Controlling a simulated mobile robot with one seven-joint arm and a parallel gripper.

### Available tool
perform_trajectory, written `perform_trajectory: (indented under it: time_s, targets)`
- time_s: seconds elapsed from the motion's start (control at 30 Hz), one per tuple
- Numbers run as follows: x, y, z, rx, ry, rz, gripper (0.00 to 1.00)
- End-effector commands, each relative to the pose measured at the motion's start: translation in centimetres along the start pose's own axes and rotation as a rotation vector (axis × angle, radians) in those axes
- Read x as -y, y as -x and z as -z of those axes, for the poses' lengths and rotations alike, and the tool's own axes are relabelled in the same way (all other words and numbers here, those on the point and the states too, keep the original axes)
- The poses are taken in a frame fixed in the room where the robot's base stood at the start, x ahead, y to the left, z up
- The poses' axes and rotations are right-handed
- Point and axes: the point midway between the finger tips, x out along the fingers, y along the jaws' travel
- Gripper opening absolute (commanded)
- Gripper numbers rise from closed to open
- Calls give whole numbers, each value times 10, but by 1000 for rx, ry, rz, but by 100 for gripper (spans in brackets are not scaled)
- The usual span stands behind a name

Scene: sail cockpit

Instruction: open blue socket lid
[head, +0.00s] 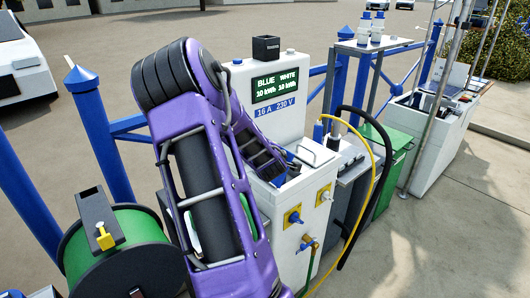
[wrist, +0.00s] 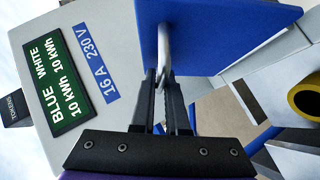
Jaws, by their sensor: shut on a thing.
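The blue socket lid (wrist: 215,35) fills the upper middle of the wrist view, beside the pedestal's display panel. A pale metal handle (wrist: 164,45) stands on its face. My gripper (wrist: 163,78) is shut on this handle, its two dark fingers close together around the bar. In the head view my gripper (head: 287,168) is low at the pedestal, over the top of the front box, with only a little blue showing beside it. My purple arm hides much of this area. I cannot tell how far the lid stands open.
A yellow cable (head: 388,160) and black hose (head: 386,175) hang at right. A green hose reel (head: 120,245) stands at left.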

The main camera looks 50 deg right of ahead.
Motion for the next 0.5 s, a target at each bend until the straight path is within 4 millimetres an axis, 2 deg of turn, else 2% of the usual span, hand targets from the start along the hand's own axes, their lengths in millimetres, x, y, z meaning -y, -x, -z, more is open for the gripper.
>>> perform_trajectory:
  time_s: [0.47, 0.5]
  targets:
    - [-1, -1, 0, -2, 2, -1, 0]
    - [-1, -1, 0, -2, 2, -1, 19]
